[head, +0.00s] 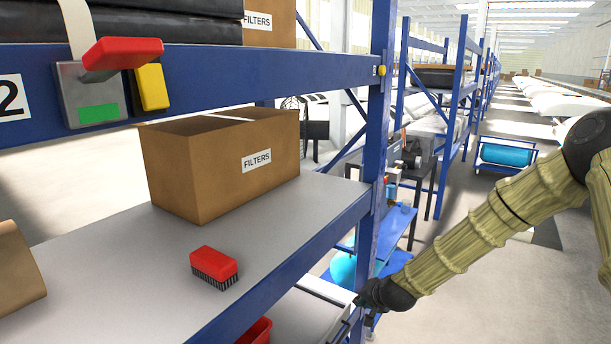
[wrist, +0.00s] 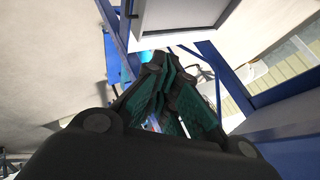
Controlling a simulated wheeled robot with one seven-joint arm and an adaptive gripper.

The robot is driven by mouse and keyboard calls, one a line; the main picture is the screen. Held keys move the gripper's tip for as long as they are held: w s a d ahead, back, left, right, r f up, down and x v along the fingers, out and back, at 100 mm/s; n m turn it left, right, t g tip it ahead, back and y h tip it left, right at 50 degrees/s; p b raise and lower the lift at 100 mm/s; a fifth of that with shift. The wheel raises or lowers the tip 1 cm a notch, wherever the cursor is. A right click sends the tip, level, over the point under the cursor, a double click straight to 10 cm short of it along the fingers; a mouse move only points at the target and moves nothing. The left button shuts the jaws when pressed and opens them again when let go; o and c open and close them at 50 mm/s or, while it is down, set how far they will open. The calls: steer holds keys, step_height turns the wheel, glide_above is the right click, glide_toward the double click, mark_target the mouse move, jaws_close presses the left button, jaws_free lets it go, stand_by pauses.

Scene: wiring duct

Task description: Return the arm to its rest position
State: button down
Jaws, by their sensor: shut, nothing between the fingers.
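My arm comes in from the right in the head view, wrapped in a tan ribbed cover, and slants down to the left. My gripper (head: 362,300) is near the blue shelf post, at the right end of the shelving and below the level of the grey shelf. Its fingers are small and partly unclear there. In the wrist view my gripper (wrist: 172,85) shows its dark green finger pads together, with nothing held between them. I cannot tell whether the gripper touches the post or the lower shelf edge.
A blue rack post (head: 373,150) and grey shelf (head: 120,260) stand left of my arm. A red bin (head: 256,333) sits lower.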

steer(key=s+f+n+g+h, duration=0.1)
steer(key=s+f+n+g, duration=0.3)
steer(key=s+f, duration=1.75)
steer(key=s+d+f+n+g, duration=0.1)
steer(key=s+d+f+g, duration=0.1)
steer(key=s, duration=1.3)
steer(key=s+d+f+n+g+h, duration=0.1)
steer(key=s+d, duration=0.3)
steer(key=s, duration=1.1)
steer(key=shift+s+f+n+g+h+b, duration=0.3)
steer(key=shift+s+f+n+g+b, duration=0.1)
steer(key=shift+f+n+g, duration=0.45)
